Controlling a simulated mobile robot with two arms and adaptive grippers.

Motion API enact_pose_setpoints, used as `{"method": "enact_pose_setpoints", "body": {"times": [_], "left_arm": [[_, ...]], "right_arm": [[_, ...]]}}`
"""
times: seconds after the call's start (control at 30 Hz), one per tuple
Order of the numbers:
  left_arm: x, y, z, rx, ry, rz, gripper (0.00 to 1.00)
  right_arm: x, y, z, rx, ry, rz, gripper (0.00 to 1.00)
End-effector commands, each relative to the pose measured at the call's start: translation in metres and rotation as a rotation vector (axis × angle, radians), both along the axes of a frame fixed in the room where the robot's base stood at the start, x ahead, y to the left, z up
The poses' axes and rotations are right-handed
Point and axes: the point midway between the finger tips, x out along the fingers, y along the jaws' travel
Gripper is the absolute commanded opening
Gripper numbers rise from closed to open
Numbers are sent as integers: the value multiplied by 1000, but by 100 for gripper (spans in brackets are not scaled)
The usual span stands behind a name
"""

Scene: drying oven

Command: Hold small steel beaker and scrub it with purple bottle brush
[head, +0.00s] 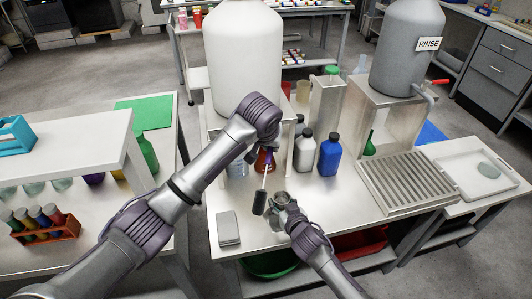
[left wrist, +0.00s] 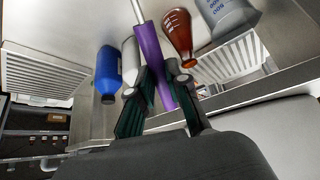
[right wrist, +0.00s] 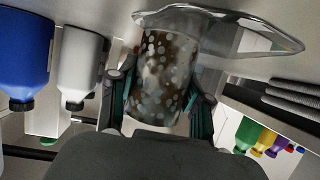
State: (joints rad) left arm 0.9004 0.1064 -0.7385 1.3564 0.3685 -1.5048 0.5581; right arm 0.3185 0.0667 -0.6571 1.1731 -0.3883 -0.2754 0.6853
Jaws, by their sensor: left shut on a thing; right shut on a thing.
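The small steel beaker (right wrist: 163,75) fills the middle of the right wrist view, with pale spots on its wall. My right gripper (head: 287,205) is shut on it low over the table, with a finger on each side. The beaker also shows in the head view (head: 279,197). My left gripper (head: 262,158) is higher and shut on the purple handle of the bottle brush (left wrist: 151,52). The brush hangs down in the head view, its dark head (head: 260,203) just left of the beaker. I cannot tell whether they touch.
A blue bottle (head: 330,155), a white bottle (head: 304,152) and an amber flask (head: 265,161) stand behind the grippers. A grey block (head: 228,228) lies front left. A slatted drain rack (head: 405,182) and white tray (head: 485,170) are at right.

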Motion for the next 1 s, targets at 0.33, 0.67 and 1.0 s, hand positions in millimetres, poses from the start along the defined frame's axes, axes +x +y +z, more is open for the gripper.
{"method": "enact_pose_setpoints", "body": {"times": [0.33, 0.67, 1.0], "left_arm": [[-34, -53, 18, -209, -391, -643, 0], [-55, -53, 39, -463, -774, -713, 0], [-57, -26, 70, -551, -925, -711, 0]], "right_arm": [[0, 0, -1, 0, 1, 0, 7], [0, 0, 0, 0, 1, 0, 7], [0, 0, 0, 0, 1, 0, 7]]}}
